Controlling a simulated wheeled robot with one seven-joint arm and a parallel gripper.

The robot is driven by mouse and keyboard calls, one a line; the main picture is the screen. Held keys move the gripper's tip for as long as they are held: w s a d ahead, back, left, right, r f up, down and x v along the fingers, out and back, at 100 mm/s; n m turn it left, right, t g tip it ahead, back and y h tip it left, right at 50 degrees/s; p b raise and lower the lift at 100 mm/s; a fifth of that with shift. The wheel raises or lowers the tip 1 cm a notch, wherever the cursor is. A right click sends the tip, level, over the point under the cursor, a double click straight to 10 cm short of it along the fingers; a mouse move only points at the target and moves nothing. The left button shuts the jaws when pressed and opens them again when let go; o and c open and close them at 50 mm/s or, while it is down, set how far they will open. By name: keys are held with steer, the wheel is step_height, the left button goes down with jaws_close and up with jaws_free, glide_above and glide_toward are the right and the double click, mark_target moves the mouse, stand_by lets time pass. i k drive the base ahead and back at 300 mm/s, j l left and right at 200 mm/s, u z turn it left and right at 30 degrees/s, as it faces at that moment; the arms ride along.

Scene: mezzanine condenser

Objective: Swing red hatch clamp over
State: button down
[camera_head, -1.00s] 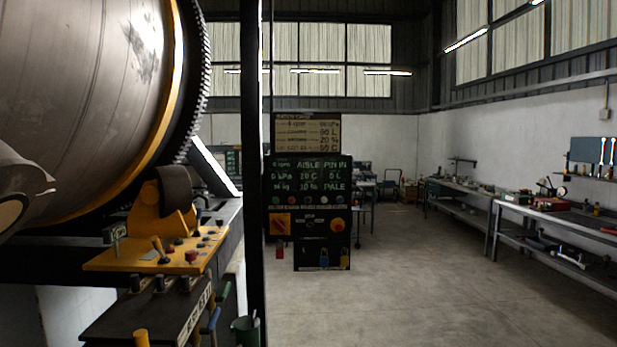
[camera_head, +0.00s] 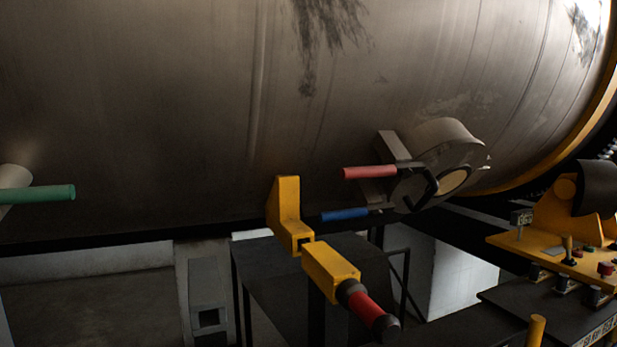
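The red hatch clamp (camera_head: 370,172) shows as a red-gripped handle pointing left from a metal hatch (camera_head: 447,160) low on the drum (camera_head: 180,110). It lies nearly level. A blue-gripped handle (camera_head: 345,214) points left just below it. A dark curved bar (camera_head: 425,190) crosses the front of the hatch neck, and a round tan face shows inside the neck. My gripper is not in view.
A yellow bracket (camera_head: 287,210) and a yellow block (camera_head: 331,271) with a red grip (camera_head: 366,309) stand in front, lower left of the hatch. A green handle (camera_head: 38,194) juts in at left. A yellow control panel (camera_head: 545,255) is at right. Floor shows lower left.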

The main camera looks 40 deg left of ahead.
mark_target(404, 170)
steer(key=u, duration=1.3)
steer(key=i+l+u, duration=0.2)
steer(key=l+u, duration=0.25)
steer(key=i+l+u, duration=0.15)
steer(key=l+u, duration=1.1)
steer(key=l, duration=0.15)
